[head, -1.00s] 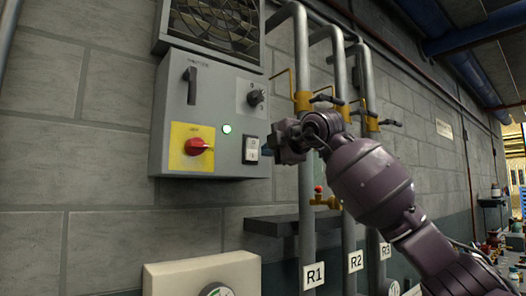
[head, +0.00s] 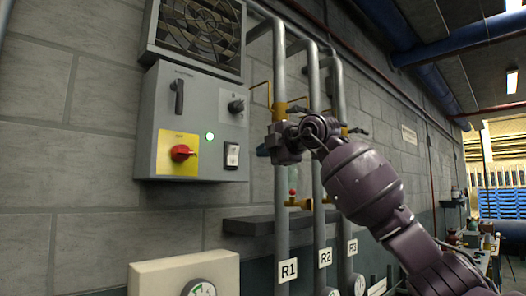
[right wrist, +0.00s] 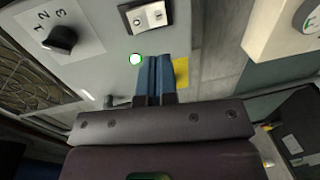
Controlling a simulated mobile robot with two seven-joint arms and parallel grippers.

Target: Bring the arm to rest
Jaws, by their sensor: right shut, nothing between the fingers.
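My right arm reaches in from the lower right in the head view. Its gripper (head: 264,150) is just right of the grey control box (head: 146,128), apart from it as far as I can see. In the right wrist view the two blue fingers of the right gripper (right wrist: 155,72) lie together with nothing between them. The box carries a lit green lamp (head: 210,136), a white rocker switch (head: 231,155), a red knob (head: 182,153) on a yellow plate and two black knobs. My left gripper is not in view.
Vertical pipes labelled R1 (head: 288,270), R2 (head: 325,258) and R3 (head: 352,247) with yellow valves stand behind my arm. A dark shelf (head: 245,225) and a cream box (head: 155,276) with a gauge are below. A cluttered bench (head: 475,245) stands at far right.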

